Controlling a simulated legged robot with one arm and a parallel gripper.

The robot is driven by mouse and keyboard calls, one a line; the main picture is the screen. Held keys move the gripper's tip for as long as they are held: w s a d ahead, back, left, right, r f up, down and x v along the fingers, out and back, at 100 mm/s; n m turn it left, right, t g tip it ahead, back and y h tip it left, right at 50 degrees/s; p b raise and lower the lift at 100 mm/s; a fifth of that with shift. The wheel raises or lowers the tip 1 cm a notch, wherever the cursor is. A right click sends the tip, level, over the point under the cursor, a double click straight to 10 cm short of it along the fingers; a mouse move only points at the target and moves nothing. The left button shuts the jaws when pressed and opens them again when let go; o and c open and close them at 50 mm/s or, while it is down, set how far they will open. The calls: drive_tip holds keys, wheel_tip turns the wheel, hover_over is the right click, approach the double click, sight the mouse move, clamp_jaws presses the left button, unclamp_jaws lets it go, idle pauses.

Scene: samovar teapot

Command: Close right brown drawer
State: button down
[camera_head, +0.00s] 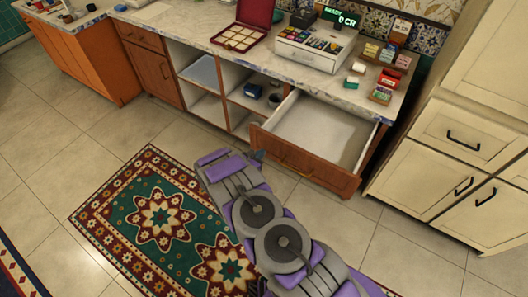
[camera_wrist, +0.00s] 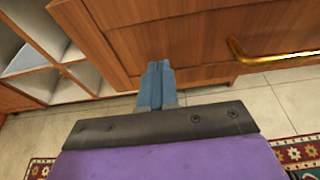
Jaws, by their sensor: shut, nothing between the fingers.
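The right brown drawer (camera_head: 315,145) is pulled out from under the counter in the head view, and its white inside looks empty. Its brown front (camera_wrist: 200,45) fills much of the upper wrist view. A brass handle (camera_wrist: 275,58) runs across that front at the right; it also shows in the head view (camera_head: 296,166). My gripper (camera_wrist: 156,72) is shut and empty, with its blue fingertips before the lower left part of the drawer front. In the head view, my gripper (camera_head: 258,156) is at the left end of the front. I cannot tell whether it touches.
Open shelves (camera_head: 222,90) stand left of the drawer, holding a dark blue cup (camera_head: 274,99). Cream cabinets (camera_head: 450,150) stand close on the right. The counter (camera_head: 210,32) carries a cash register and small boxes. A patterned rug (camera_head: 150,215) covers the floor ahead.

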drive_tip(key=shift+w+d, duration=0.2)
drive_tip(key=shift+w, duration=0.25)
drive_tip(key=shift+w+d, duration=0.2)
drive_tip(key=shift+w, duration=0.25)
drive_tip(key=shift+w+d, duration=0.15)
drive_tip(key=shift+d, duration=0.25)
